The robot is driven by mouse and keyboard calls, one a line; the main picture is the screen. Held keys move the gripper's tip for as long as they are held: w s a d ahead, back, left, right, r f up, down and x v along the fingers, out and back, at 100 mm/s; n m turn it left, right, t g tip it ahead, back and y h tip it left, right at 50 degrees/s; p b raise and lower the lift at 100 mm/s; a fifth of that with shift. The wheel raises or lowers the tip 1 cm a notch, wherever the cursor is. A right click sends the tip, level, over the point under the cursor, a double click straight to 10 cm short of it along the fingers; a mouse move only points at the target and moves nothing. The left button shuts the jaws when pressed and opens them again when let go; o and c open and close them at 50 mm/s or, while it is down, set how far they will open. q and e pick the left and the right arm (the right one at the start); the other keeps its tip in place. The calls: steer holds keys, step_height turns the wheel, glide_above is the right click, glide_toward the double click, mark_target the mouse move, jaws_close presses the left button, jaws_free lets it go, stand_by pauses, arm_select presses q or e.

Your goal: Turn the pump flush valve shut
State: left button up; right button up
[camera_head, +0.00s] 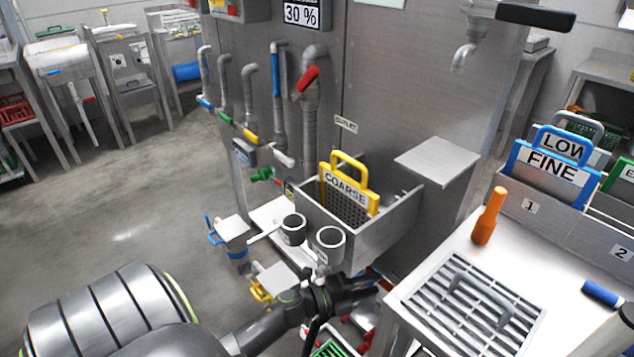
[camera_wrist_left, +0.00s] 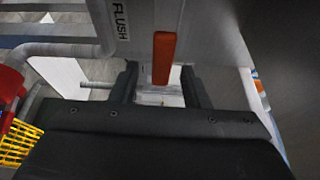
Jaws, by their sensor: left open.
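The flush valve's handle (camera_wrist_left: 163,58) is a flat orange-red bar, upright in the left wrist view, below a FLUSH label (camera_wrist_left: 121,18). My left gripper (camera_wrist_left: 160,88) is open, with one dark finger on each side of the handle's lower end. I see gaps between fingers and handle; contact is not clear. In the head view my left gripper (camera_head: 350,292) reaches in low beside the sink unit, and the flush handle cannot be made out there. My right gripper is not in view.
A sink with a yellow-handled COARSE screen (camera_head: 345,189) stands above my left gripper. Two grey cups (camera_head: 330,243) sit on its front ledge. A grated table (camera_head: 473,305) with an orange bottle-like object (camera_head: 488,216) is at right. Open floor (camera_head: 130,220) lies left.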

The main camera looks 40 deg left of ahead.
arm_select(q)
steer(key=b+v, duration=0.1)
steer(key=v, duration=1.4)
steer(key=shift+s+b, duration=0.35)
steer(key=shift+b, duration=0.05)
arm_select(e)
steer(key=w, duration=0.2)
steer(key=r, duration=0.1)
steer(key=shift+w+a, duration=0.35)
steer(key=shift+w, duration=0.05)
arm_select(q)
steer(key=shift+a, duration=0.1)
